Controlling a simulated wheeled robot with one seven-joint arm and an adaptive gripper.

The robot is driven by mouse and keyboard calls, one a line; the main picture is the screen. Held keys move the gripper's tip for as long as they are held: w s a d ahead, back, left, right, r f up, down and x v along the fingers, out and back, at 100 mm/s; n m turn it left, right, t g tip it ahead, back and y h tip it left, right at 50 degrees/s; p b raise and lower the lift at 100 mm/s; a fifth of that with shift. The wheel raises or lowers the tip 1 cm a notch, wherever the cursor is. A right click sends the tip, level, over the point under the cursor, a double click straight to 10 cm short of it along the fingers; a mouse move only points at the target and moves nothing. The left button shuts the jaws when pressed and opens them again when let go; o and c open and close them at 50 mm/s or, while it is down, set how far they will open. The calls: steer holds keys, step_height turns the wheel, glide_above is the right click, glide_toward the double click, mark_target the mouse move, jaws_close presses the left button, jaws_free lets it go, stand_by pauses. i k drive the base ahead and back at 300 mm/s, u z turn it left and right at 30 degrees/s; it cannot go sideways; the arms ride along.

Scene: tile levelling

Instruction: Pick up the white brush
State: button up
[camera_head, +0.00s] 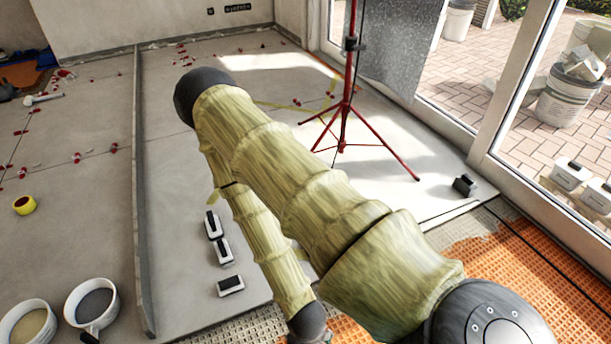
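Several small white blocks with black parts lie on the grey tile floor left of my forearm; they may be brushes, but I cannot tell for sure. One white-and-black block (213,225) is farthest back, a second block (222,251) lies just in front of it, and a third block (230,286) is nearest, turned more sideways. My arm, in a yellowish sleeve, reaches up and bends back down to a dark wrist at the bottom edge, right of the blocks. My gripper is cut off below the frame, and nothing held is visible.
A red tripod (343,120) stands behind my arm. Two buckets (92,305) (28,325) stand at lower left, near a raised strip (142,230). A yellow tape roll (24,205) and a white-headed mallet (43,98) lie left. Orange matting (520,262) covers the right floor.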

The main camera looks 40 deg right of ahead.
mark_target(224, 256)
steer(key=z, duration=0.9)
steer(key=k, duration=0.6)
steer(key=u, duration=0.9)
